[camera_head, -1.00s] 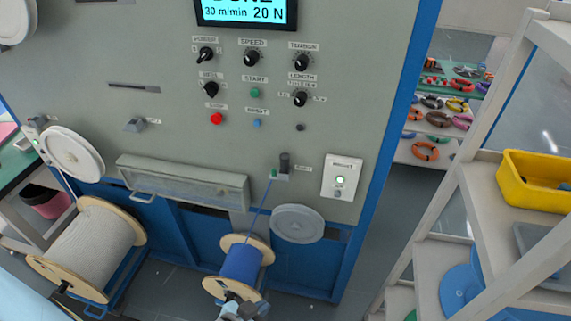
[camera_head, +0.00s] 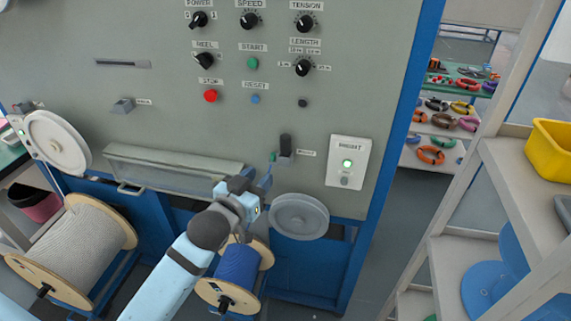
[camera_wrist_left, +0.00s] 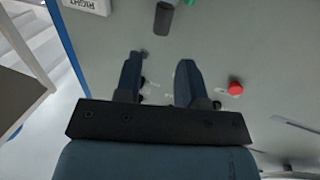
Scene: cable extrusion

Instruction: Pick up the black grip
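The black grip (camera_head: 286,144) is a short dark upright cylinder on the grey machine panel, left of the white switch box. The grip lies beyond the fingertips there. My right gripper is not in view.
The white switch box (camera_head: 347,175) with a green light is right of the grip. A grey disc (camera_head: 299,217) sits below it. The blue cable reel (camera_head: 237,266) and a pale cable reel (camera_head: 72,246) stand below. A shelf with a yellow bin (camera_head: 552,150) is at right.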

